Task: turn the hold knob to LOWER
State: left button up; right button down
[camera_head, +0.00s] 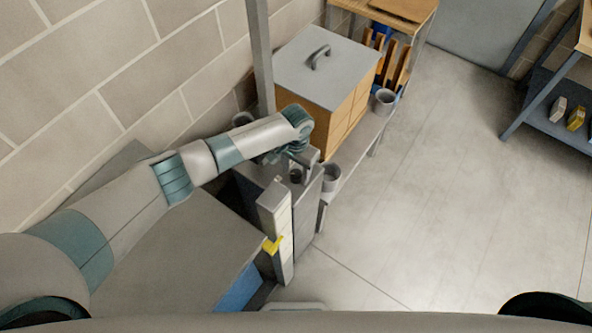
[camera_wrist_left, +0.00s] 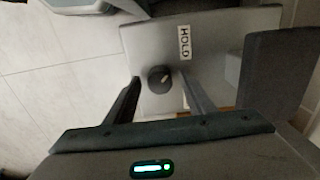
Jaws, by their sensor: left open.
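The hold knob (camera_wrist_left: 160,79) is a dark round knob on a grey panel (camera_wrist_left: 215,40) in the left wrist view. A pale pointer mark on it points to the upper right. A white HOLD label (camera_wrist_left: 184,42) sits beside it; I see no LOWER marking. My left gripper (camera_wrist_left: 159,82) is open, with one finger on each side of the knob; whether they touch it I cannot tell. In the head view, the left gripper (camera_head: 302,160) is at the top of the grey box, with a small dark knob (camera_head: 296,177) just below it. My right gripper is not in view.
A pale upright post (camera_head: 275,220) with a yellow part (camera_head: 271,245) stands in front of the box.

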pick_arm(q)
jog(key=c, duration=1.1)
jog(key=shift+o, duration=0.2)
